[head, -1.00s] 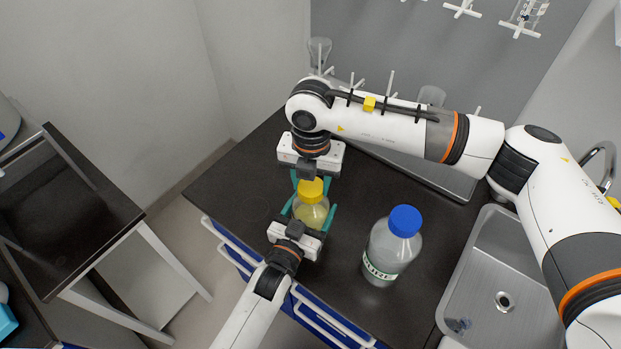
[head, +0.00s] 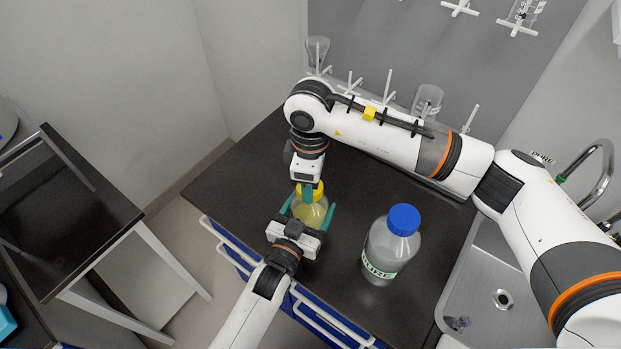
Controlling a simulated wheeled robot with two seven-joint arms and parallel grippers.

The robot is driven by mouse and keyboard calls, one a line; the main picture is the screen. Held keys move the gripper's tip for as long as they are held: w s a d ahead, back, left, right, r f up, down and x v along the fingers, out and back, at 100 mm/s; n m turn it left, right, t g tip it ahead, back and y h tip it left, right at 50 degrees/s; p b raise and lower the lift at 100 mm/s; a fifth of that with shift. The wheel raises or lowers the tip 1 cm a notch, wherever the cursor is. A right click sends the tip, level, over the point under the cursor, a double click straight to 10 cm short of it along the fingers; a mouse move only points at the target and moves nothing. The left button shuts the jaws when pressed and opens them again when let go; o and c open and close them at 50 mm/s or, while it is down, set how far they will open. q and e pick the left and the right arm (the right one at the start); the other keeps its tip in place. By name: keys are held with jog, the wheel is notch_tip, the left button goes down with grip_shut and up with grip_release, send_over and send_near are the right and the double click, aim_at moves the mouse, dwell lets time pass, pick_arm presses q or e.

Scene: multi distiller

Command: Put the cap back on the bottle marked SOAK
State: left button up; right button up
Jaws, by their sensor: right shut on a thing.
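A small bottle (head: 311,212) with pale yellow liquid stands upright near the front left of the dark bench; no readable mark shows on it. A yellow cap (head: 318,191) is at its mouth, partly hidden by my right gripper; I cannot tell whether it is seated. My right gripper (head: 308,192) points down from above and is shut on the cap. My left gripper (head: 309,212) reaches in from the front with its teal fingers on both sides of the bottle's body; I cannot tell whether they press on it.
A larger clear bottle (head: 386,262) with a blue cap and partly readable label stands to the right. A sink (head: 482,290) with a tap lies at far right. A rack with glassware (head: 428,98) is behind my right arm. Bare bench (head: 243,182) lies to the left.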

jog(key=o, duration=0.9)
jog(key=shift+o, duration=0.2)
jog(key=shift+r, duration=2.3)
jog(key=shift+c, duration=0.4)
